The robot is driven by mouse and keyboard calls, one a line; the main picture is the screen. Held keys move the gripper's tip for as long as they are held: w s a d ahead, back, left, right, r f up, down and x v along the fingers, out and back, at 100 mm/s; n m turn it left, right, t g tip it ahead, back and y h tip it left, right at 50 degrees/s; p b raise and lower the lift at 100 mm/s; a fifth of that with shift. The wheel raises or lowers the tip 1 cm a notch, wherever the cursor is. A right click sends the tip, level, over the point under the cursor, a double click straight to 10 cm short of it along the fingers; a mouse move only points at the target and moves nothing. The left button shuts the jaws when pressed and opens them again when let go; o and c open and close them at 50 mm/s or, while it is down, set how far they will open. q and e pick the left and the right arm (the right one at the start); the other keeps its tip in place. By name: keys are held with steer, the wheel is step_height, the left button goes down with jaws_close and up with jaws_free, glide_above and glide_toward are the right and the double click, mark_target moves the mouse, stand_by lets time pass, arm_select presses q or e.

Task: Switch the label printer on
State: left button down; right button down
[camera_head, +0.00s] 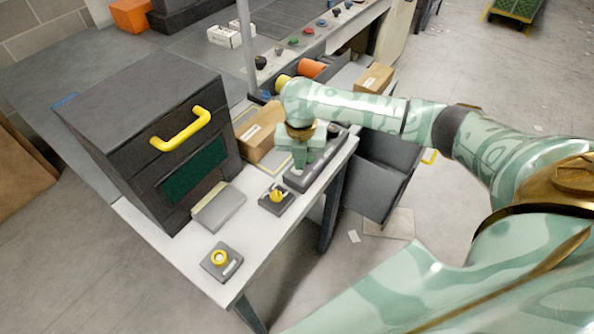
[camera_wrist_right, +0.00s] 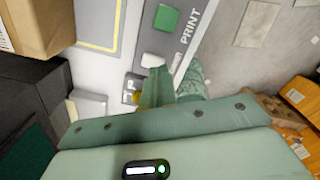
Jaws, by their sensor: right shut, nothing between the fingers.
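A long dark grey panel (camera_head: 296,183) lies along the right edge of the white table, partly hidden under my right gripper (camera_head: 301,166). In the right wrist view, the panel (camera_wrist_right: 146,38) carries a green square button (camera_wrist_right: 166,19), a pale button (camera_wrist_right: 153,60) and the word PRINT. My right gripper (camera_wrist_right: 157,72) is shut and empty, fingers pointing down at the panel, with its tips by the pale button. I cannot tell whether they touch. My left gripper is not in view.
A dark cabinet with a yellow handle (camera_head: 181,128) fills the table's left side. A yellow-knobbed switch box (camera_head: 276,198), a grey flat block (camera_head: 218,209) and a yellow-ringed button box (camera_head: 221,262) stand nearer. A cardboard box (camera_head: 261,131) stands behind.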

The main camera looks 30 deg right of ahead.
steer(key=shift+f, duration=0.7)
steer(key=shift+r, duration=0.1)
step_height(320, 180, up, 7)
steer(key=p, duration=0.8)
stand_by(0.4)
